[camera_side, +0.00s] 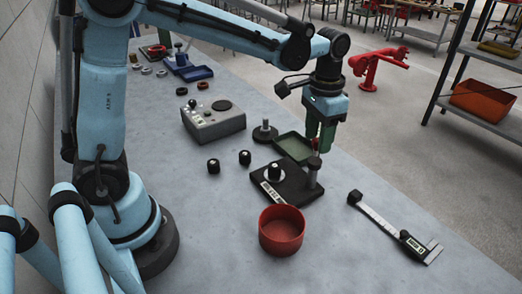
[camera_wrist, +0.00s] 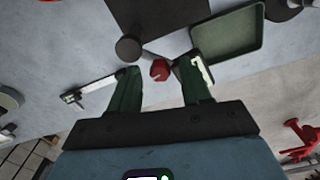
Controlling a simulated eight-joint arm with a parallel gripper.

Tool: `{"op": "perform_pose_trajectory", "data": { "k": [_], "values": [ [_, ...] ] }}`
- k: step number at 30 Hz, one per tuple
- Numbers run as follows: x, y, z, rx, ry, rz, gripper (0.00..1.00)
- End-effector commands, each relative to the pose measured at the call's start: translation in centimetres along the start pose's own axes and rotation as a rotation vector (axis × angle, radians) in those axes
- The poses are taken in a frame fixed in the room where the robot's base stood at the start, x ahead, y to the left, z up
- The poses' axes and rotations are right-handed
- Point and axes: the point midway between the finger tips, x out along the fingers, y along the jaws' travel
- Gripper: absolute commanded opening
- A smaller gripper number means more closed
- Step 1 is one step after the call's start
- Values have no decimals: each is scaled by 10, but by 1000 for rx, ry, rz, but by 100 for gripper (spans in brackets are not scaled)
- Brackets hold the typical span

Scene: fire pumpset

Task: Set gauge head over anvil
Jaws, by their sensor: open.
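A dark gauge stand with a flat base (camera_side: 297,190) stands on the table in the side view; it also shows in the wrist view (camera_wrist: 170,15). A post with a dark round top (camera_side: 314,163) rises from its right end. A black cylinder with a white mark (camera_side: 274,172) stands on the base, apparently at the anvil. My gripper (camera_side: 320,146) points down just above the post, its green fingers apart. In the wrist view a small red piece (camera_wrist: 160,70) shows between the fingertips, apparently ungripped. I cannot clearly tell the gauge head; the red piece may belong to it.
A green tray (camera_side: 293,147) lies behind the stand, a red bowl (camera_side: 282,231) in front. A caliper (camera_side: 393,228) lies to the right. Two black cylinders (camera_side: 213,166) (camera_side: 245,157), a round-based post (camera_side: 265,132) and a grey box (camera_side: 213,121) stand to the left.

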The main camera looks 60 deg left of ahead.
Motion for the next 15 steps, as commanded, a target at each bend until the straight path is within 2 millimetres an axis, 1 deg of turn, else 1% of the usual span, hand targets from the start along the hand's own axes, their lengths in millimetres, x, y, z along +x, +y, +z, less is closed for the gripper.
{"op": "perform_pose_trajectory", "data": {
  "k": [4,5,12,14,15],
  "values": [
    [0,0,0,0,0,0,48],
    [0,0,0,0,0,0,46],
    [0,0,0,0,0,0,10],
    [0,0,0,0,0,0,0],
    [0,0,0,0,0,0,0]
  ]
}}
